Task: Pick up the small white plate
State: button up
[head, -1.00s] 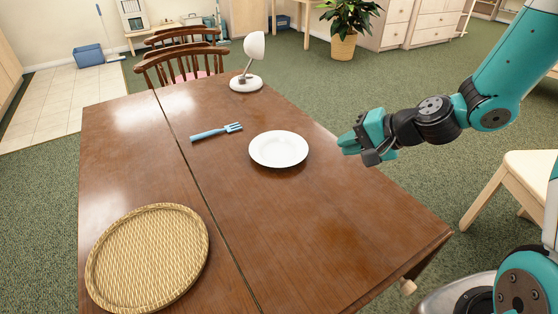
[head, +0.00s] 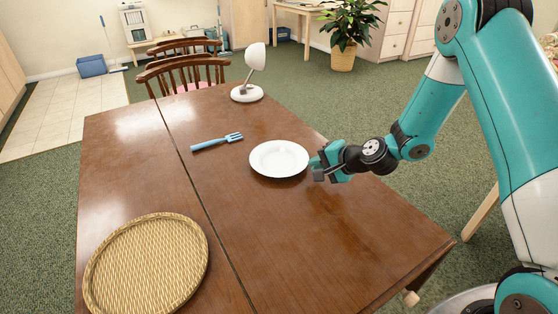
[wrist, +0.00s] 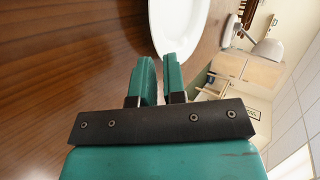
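The small white plate (head: 278,158) lies flat on the brown wooden table (head: 270,235), right of the seam. My gripper (head: 317,166) is at the plate's right rim, low over the table. In the wrist view, the two teal fingers of my gripper (wrist: 158,64) stand apart with a narrow gap. The plate (wrist: 178,25) shows just beyond the fingertips, its near rim close to the gap. I cannot tell whether a finger touches it.
A white lamp (head: 247,93) stands at the table's far end. A round woven tray (head: 148,265) lies at the near left. Wooden chairs (head: 185,72) stand behind the table. The table's near right is clear.

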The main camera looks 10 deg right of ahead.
aim_at(303, 167)
jog(key=x, duration=0.4)
jog(key=shift+a+f, duration=0.2)
jog(key=shift+a, duration=0.15)
jog(key=shift+c, duration=0.3)
grip_shut()
jog(key=shift+r, duration=0.1)
